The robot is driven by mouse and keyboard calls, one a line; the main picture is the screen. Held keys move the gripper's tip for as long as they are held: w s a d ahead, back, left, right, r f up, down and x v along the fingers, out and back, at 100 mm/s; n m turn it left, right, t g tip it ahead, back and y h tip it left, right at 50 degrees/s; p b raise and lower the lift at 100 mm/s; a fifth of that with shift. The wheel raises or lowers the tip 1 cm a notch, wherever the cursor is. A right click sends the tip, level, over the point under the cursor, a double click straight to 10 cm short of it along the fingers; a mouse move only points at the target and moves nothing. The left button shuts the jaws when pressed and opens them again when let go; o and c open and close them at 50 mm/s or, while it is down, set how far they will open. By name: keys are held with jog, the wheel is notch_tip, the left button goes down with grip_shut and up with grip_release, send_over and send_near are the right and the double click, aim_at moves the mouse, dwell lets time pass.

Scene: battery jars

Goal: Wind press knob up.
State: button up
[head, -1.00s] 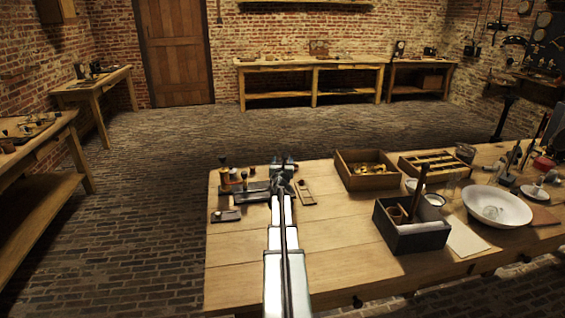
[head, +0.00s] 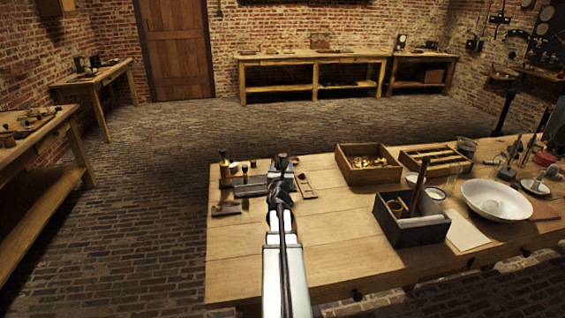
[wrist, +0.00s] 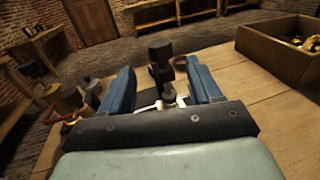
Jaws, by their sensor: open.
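The press is a small dark device at the far left part of the wooden table, and its black knob (head: 283,158) stands on top. In the wrist view the knob (wrist: 160,50) is a dark block on a short upright post. My gripper (head: 281,190) reaches in from the near side, just in front of the press. In the wrist view its two blue fingers (wrist: 161,84) are spread, one on each side of the post, with a gap at both sides. It is open and holds nothing. The press base is partly hidden by my gripper.
Brass-topped bottles (head: 225,168) and a dark flat block (head: 227,208) stand left of the press. A small wooden strip (head: 305,186) lies at its right. Further right are a box of brass parts (head: 342,178), a dark box (head: 415,238) and a white bowl (head: 500,208). The table's front middle is clear.

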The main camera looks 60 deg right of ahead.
jog(key=v, duration=0.3)
